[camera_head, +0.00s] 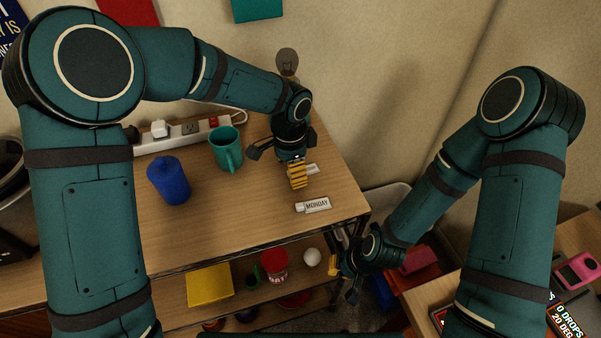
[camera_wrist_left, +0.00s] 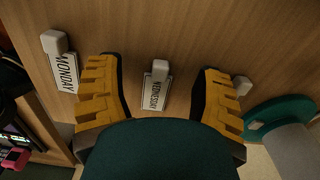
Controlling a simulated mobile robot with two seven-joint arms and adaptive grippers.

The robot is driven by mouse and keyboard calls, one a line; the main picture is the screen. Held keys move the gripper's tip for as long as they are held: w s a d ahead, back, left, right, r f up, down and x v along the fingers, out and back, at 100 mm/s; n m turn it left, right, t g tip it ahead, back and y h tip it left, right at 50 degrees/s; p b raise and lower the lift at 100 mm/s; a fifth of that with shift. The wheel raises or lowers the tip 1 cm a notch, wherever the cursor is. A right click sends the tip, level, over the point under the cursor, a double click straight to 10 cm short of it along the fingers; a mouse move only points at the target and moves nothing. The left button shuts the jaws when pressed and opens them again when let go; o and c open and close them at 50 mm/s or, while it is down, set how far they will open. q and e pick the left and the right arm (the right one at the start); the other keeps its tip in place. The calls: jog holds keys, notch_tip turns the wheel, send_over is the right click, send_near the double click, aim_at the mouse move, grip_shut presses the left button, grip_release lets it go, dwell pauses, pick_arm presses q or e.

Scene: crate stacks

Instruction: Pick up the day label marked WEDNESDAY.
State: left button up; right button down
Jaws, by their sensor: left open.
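The WEDNESDAY label (camera_wrist_left: 155,92) is a small white plate with dark letters and a white block at one end. It lies on the wooden tabletop, between the spread fingers of my left gripper (camera_wrist_left: 160,97) in the left wrist view, with gaps on both sides. In the head view, part of a white label (camera_head: 311,169) shows beside the yellow fingers of my left gripper (camera_head: 297,175); its text is hidden. My left gripper is open, pointing down over the label. My right gripper (camera_head: 342,275) has its fingers apart and appears empty, below the tabletop's right edge.
The MONDAY label (camera_head: 313,205) lies nearer the front edge, and in the left wrist view (camera_wrist_left: 62,70) it is beside the left finger. A teal mug (camera_head: 226,150), blue cup (camera_head: 168,181) and power strip (camera_head: 188,132) stand to the left. A white block (camera_wrist_left: 242,85) is near the other finger.

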pick_arm(q)
jog(key=shift+f, duration=0.35)
grip_shut()
